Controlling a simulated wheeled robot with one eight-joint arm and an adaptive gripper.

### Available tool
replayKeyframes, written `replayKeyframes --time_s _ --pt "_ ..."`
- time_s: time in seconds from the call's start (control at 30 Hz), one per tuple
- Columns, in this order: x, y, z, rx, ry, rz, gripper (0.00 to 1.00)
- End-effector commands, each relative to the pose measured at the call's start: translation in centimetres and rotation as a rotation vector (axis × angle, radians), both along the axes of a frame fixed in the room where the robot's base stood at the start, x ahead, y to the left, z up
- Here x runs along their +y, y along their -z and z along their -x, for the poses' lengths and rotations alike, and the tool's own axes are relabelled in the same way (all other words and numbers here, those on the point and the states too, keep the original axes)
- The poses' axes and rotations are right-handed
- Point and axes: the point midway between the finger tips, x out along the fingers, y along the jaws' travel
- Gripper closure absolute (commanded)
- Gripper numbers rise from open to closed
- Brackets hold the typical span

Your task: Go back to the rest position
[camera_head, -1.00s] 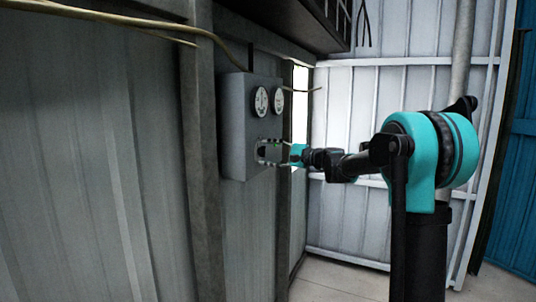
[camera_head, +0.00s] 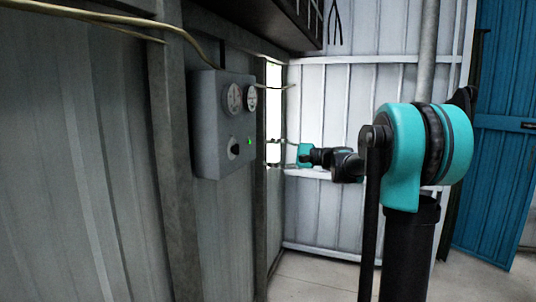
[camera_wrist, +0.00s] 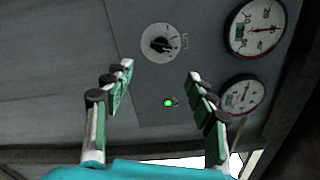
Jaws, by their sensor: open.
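My gripper (camera_head: 276,153) is open and empty in the head view, to the right of the grey control box and apart from it. In the wrist view my gripper's two fingers (camera_wrist: 160,80) are spread wide with nothing between them. The grey control box (camera_head: 208,150) is fixed to the wall. It carries a dark rotary knob (camera_head: 235,150), a lit green lamp (camera_head: 250,142) and two round gauges (camera_head: 233,98). In the wrist view the knob (camera_wrist: 161,43) lies beyond the fingertips and the green lamp (camera_wrist: 168,103) shows between the fingers.
A corrugated grey wall (camera_head: 80,170) runs along the left, with a steel post (camera_head: 175,180) beside the box. A cable (camera_head: 110,18) crosses the upper left. A white panel wall (camera_head: 340,110) stands behind my arm, and a blue door (camera_head: 500,150) is at the right. Some bare floor (camera_head: 320,275) shows below.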

Motion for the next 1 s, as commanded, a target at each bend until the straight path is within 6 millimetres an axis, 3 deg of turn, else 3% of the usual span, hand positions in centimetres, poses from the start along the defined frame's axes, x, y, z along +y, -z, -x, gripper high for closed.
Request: replayKeyframes --time_s 0.2,0.33,0.47,0.67,0.8,1.0 --pt "0.1 0.3 0.2 -0.001 0.000 0.011 0.43" --pt "0.5 3.3 2.3 -0.013 0.000 0.111 0.43" --pt "0.5 9.7 6.7 -0.039 -0.007 0.324 0.43" --pt "-2.0 20.9 14.7 -0.101 -0.039 0.717 0.43" --pt "-5.4 27.9 20.5 -0.151 -0.079 0.993 0.43" --pt "-11.8 35.9 28.6 -0.222 -0.159 1.372 0.43"
